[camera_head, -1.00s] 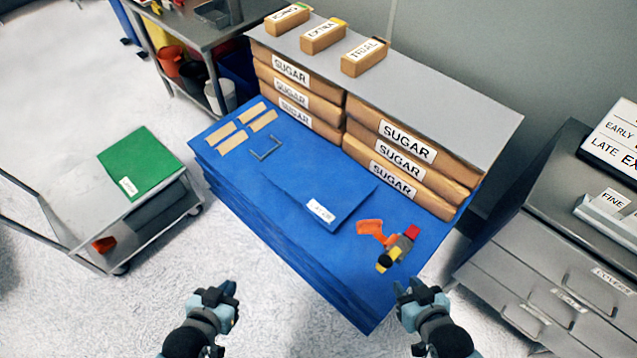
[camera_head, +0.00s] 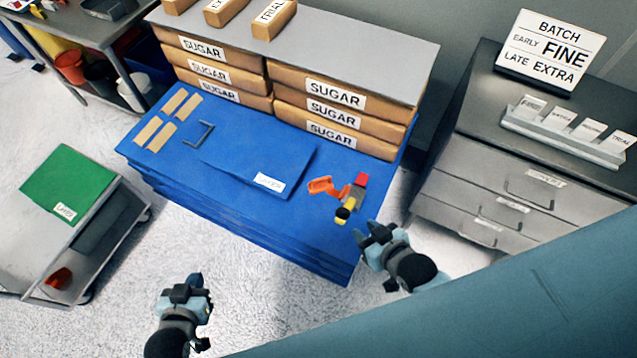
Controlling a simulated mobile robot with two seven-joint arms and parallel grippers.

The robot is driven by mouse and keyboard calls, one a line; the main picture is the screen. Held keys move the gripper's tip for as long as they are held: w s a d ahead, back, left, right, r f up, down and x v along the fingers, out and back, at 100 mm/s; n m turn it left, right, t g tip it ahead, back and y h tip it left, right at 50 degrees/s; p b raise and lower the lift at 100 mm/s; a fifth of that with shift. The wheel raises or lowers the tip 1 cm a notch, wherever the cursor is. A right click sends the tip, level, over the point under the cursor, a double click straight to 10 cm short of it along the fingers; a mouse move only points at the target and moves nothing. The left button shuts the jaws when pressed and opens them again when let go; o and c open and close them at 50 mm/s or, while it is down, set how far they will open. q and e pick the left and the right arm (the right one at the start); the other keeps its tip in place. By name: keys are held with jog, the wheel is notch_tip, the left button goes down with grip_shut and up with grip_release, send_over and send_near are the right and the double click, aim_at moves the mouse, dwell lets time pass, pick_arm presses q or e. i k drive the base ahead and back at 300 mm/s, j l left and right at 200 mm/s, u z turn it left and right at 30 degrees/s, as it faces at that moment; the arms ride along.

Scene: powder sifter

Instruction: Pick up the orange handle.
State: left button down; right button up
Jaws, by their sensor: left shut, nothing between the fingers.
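The orange handle (camera_head: 320,185) lies near the front right corner of the blue table (camera_head: 205,185), joined to or touching a small assembly with a red block (camera_head: 361,179) and a yellow-and-black part (camera_head: 343,213). My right gripper (camera_head: 370,233) is just beyond the table's right front corner, below and to the right of the handle and apart from it. Whether its fingers are open is too small to tell. My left gripper (camera_head: 187,288) is shut and empty, over the floor in front of the table.
Sugar boxes (camera_head: 325,115) are stacked along the back of the blue table. A blue panel with a white label (camera_head: 255,160) lies left of the handle. A grey drawer cabinet (camera_head: 480,180) stands to the right. A cart with a green top (camera_head: 70,180) stands at left.

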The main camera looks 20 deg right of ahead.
aim_at(316, 186)
jog(key=i+j+z, duration=0.4)
jog(key=j, duration=0.25)
jog(key=i+j+z, duration=0.15)
jog(key=j, duration=0.25)
jog(key=i+j+z, duration=0.2)
jog(key=j, duration=0.15)
jog(key=j+z, duration=0.2)
jog(key=j, duration=0.2)
